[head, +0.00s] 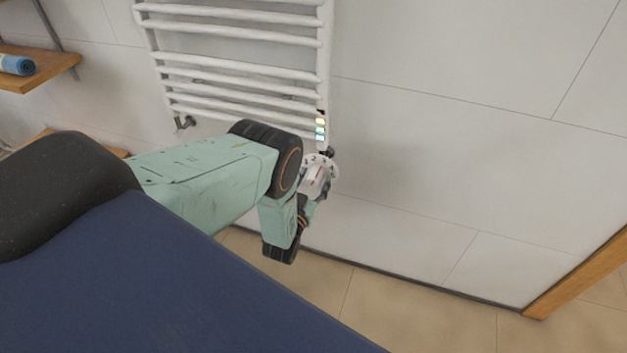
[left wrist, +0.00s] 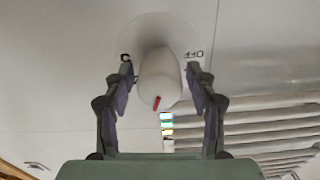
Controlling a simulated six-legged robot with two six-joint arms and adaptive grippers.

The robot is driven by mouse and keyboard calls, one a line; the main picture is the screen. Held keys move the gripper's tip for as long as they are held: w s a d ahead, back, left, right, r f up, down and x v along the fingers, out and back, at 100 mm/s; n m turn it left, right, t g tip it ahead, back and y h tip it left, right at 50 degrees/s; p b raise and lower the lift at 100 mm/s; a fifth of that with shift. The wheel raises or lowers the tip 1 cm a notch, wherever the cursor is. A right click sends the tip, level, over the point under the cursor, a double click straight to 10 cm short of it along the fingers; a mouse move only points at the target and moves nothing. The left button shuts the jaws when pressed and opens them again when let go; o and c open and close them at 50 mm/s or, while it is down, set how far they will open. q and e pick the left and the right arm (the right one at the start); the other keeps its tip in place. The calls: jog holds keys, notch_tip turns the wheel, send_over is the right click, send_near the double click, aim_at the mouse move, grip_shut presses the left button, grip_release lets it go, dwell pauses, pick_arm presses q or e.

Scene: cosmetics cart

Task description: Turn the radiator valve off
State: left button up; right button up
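The radiator valve is a white round dial with dark markings (head: 318,162) at the lower right corner of the white towel radiator (head: 240,75). In the left wrist view its white knob (left wrist: 160,82) points toward the camera and bears a red mark near its lower end. The dial's disc with dark markings shows behind the knob. My left gripper (left wrist: 159,72) is open, with one dark finger on each side of the knob. A narrow gap shows on both sides. In the head view my left forearm and wrist partly hide the valve. My right gripper is not in view.
A strip of coloured marks (head: 320,129) sits just above the valve. The wall (head: 450,170) right of the radiator is bare. A wooden shelf with a rolled blue towel (head: 16,65) is at far left. A wooden edge (head: 580,275) stands at lower right.

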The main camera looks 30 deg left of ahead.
pick_arm(q)
jog(key=c, duration=0.9)
jog(key=shift+s, duration=0.1)
jog(key=shift+n, duration=0.3)
jog(key=n+b, duration=0.1)
jog(key=n, duration=0.3)
jog(key=shift+f+n, duration=0.1)
jog(key=shift+n, duration=0.2)
jog(key=n+b, duration=0.1)
jog(key=n, duration=0.4)
jog(key=shift+b, duration=0.3)
jog(key=n+b, duration=0.1)
jog(key=n, duration=0.5)
jog(key=shift+f+n, duration=0.1)
jog(key=shift+n, duration=0.2)
jog(key=n+b, duration=0.1)
jog(key=n, duration=0.2)
jog(key=shift+n, duration=0.3)
jog(key=shift+n+b, duration=0.6)
jog(key=shift+n, duration=1.3)
